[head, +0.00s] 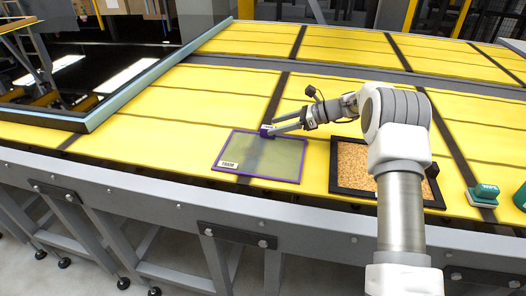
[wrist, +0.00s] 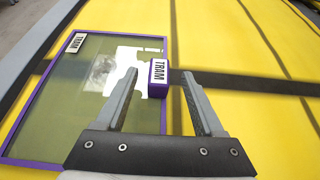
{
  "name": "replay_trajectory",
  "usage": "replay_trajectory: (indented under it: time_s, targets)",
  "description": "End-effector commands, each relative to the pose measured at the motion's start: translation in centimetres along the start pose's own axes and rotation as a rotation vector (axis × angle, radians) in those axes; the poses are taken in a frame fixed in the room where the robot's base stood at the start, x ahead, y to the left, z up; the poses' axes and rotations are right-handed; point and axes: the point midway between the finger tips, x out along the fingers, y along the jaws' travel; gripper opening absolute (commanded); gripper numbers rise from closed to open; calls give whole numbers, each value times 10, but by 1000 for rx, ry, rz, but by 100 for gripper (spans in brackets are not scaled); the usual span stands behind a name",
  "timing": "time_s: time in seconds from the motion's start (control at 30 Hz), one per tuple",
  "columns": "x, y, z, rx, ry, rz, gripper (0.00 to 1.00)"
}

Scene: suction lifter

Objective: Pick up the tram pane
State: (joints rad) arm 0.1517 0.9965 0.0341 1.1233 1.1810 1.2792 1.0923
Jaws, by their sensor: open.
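The tram pane (head: 284,161) is a greenish glass sheet with a purple frame, lying flat on the yellow table near its front edge. A white label sits on its front left corner. The pane also shows in the wrist view (wrist: 60,112), its label reading TRAM. A purple block with a TRAM label (wrist: 158,78) stands at the pane's edge; it shows small in the head view (head: 266,131). My gripper (wrist: 160,84) is open, with its fingers pointing toward the block and one on either side of its line. I cannot tell whether the block lies between the fingertips.
A cork-like board in a black frame (head: 354,166) lies right of the pane, partly behind my arm. Green blocks (head: 484,192) stand farther right. The yellow table (head: 176,128) is clear behind the pane.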

Motion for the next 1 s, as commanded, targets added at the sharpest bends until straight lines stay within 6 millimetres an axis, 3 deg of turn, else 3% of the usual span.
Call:
replay_trajectory:
  time_s: [0.2,0.43,0.83,1.0]
  targets:
    - [33,1,0,-1,1,2,70]
    - [36,1,1,-1,0,1,70]
    - [36,1,1,-1,0,1,0]
    - [35,1,1,-1,0,1,0]
